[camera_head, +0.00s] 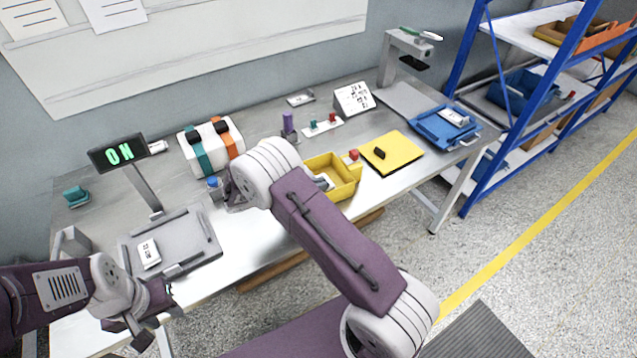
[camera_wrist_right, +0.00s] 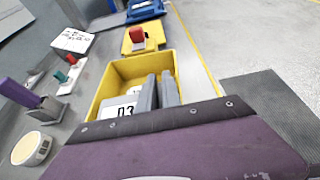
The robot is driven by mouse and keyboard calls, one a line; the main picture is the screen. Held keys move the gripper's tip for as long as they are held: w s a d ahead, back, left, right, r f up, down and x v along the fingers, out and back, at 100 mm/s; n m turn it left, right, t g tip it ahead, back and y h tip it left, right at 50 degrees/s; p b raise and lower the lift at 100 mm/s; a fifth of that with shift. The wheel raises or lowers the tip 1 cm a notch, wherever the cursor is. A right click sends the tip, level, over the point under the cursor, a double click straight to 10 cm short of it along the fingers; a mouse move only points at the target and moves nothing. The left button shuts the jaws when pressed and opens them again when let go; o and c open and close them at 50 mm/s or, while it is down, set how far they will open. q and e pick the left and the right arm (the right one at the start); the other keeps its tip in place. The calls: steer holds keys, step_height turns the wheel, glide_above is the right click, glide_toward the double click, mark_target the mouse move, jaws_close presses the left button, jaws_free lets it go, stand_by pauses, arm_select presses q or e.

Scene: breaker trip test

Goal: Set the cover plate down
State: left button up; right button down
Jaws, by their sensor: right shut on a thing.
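My right gripper (camera_wrist_right: 160,84) shows in the right wrist view with its two grey fingers close together, over the yellow bin (camera_wrist_right: 188,68). It is shut on the cover plate, which is mostly hidden between and behind the fingers. A pale piece with dark digits (camera_wrist_right: 120,110) shows left of the fingers; I cannot tell if it is part of the plate or lies in the bin. My left gripper (camera_head: 152,328) is open and empty at the table's front left.
A grey tray (camera_head: 195,243) and the "ON" display (camera_head: 119,153) stand at left. A striped case (camera_head: 208,148), purple post (camera_head: 289,128) and number card (camera_head: 354,98) are behind. A yellow mat (camera_head: 400,158) and blue tray (camera_head: 432,127) lie right.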

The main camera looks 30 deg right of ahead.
steer(key=c, duration=1.5)
jaws_free()
steer(key=shift+c, duration=0.2)
steer(key=shift+r, duration=0.1)
steer(key=shift+r+p, duration=0.45)
steer(key=shift+r, duration=0.1)
steer(key=w+v, duration=0.1)
steer(key=v, duration=1.1)
steer(key=s+f+m+y, duration=0.2)
steer(key=s+m+y, duration=0.5)
steer(key=s+m, duration=0.2)
steer(key=s+d+f+m+y, duration=0.1)
steer(key=s+m+y, duration=0.5)
steer(key=s+m, duration=0.3)
steer(key=shift+s+d+f+m+y+b, duration=0.3)
steer(key=shift+f+m+y+b, duration=0.15)
steer(key=shift+m, duration=0.15)
